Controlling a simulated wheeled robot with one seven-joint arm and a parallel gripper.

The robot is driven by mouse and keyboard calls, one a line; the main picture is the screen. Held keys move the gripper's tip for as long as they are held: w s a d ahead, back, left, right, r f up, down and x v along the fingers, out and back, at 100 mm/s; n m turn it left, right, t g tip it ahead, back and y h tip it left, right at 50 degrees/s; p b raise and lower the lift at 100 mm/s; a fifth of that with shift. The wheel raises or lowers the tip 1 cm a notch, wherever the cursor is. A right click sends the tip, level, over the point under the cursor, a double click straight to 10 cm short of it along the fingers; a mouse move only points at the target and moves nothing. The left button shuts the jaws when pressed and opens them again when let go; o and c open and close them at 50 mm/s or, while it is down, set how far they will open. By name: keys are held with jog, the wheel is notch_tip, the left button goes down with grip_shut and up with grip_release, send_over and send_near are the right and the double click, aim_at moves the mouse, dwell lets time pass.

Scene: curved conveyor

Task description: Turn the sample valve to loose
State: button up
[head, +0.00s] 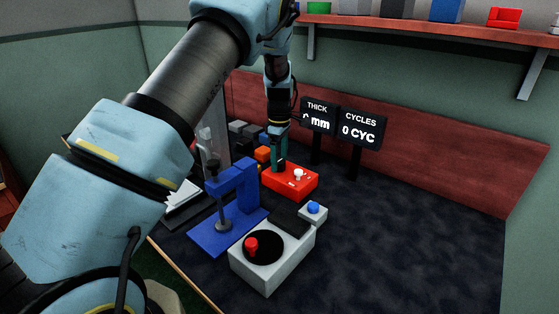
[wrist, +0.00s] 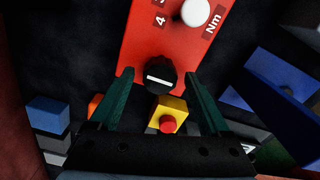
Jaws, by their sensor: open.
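No part is labelled as a sample valve. My gripper (head: 280,160) is over the left part of a red box (head: 300,190). In the wrist view my gripper (wrist: 159,78) is open, its dark green fingers on either side of a round black knob (wrist: 160,80) with a white pointer line. I cannot tell whether they touch it. The red box (wrist: 150,35) also carries a white knob (wrist: 195,12) with printed digits and "Nm"; the white knob also shows in the head view (head: 298,174).
A blue clamp stand (head: 245,180) and a grey box (head: 270,272) with a red knob (head: 251,245) stand nearer me. A yellow block with a red button (wrist: 168,123) is by the palm. "THICK" (head: 318,115) and "CYCLES" (head: 361,128) signs stand behind. The table at right is clear.

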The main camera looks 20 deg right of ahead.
aim_at(280, 161)
notch_tip(280, 161, up, 10)
jog(key=b, duration=0.1)
jog(key=shift+b, duration=0.4)
jog(key=shift+s, duration=0.1)
